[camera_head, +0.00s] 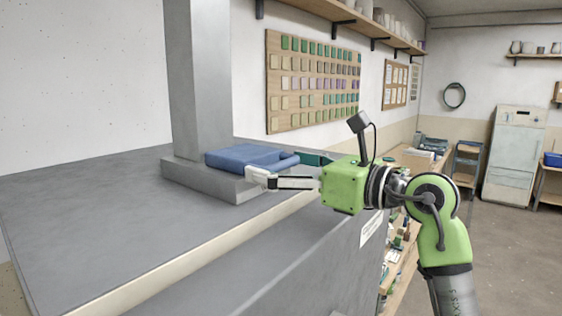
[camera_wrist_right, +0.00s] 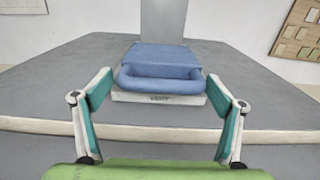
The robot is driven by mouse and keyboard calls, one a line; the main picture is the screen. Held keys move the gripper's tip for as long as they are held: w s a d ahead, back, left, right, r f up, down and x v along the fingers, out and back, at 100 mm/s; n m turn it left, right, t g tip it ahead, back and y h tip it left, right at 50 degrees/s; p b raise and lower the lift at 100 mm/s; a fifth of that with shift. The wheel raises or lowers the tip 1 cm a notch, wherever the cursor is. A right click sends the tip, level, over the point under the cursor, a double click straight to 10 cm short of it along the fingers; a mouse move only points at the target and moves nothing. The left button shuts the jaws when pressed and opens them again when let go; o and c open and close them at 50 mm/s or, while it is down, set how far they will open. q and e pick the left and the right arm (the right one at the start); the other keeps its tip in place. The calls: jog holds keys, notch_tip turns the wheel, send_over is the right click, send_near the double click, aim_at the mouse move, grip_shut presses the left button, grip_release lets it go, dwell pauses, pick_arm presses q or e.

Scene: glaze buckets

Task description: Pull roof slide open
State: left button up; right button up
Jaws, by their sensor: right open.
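The roof slide is a blue block with a looped front handle (camera_head: 245,157) on a grey base at the foot of a square grey column. It also shows in the right wrist view (camera_wrist_right: 163,58), with its handle bar facing me. My right gripper (camera_head: 278,170) is open, with its fingers pointing at the handle. In the right wrist view the two fingers (camera_wrist_right: 160,92) stand apart, one on each side of the handle's width, with nothing held between them. Whether they touch the handle is unclear. My left gripper is in neither view.
The grey column (camera_head: 198,80) rises behind the slide. The grey kiln top (camera_head: 90,215) is bare around it, with a pale edge strip at its front. Shelves with small items (camera_head: 400,250) stand beyond my right arm. A board of colour tiles (camera_head: 312,80) hangs behind.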

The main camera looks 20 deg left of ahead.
jog(key=shift+c, duration=0.3)
jog(key=shift+d, duration=0.1)
jog(key=c, duration=1.2)
jog(key=shift+d+f+b, duration=0.15)
jog(key=shift+d+b, duration=0.15)
jog(key=shift+c, duration=0.2)
jog(key=b+v, duration=0.2)
jog(key=v, duration=0.2)
jog(key=shift+s+d, duration=0.2)
jog(key=shift+d, duration=0.15)
jog(key=shift+s+d, duration=0.1)
jog(key=shift+d, duration=0.05)
jog(key=o, duration=1.3)
